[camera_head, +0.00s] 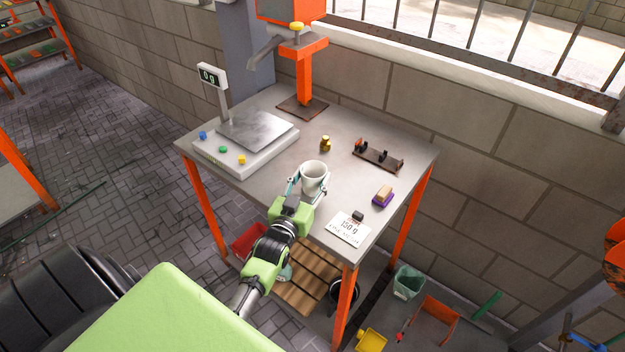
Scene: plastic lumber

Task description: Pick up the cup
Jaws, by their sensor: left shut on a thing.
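A white cup (314,177) stands upright at the front middle of the grey table (262,188). I cannot tell whether its base touches the tabletop. My left gripper (308,184) comes in from the front left, and its fingers are shut on the cup, one at each side. The lower part of the cup is partly hidden by the gripper. My right gripper does not show.
A scale (245,146) with coloured buttons is left of the cup. A brass weight (325,143), a dark rack (378,156), a sponge (384,194) and a "150 g" card (348,229) lie around it. An orange press (304,75) stands behind.

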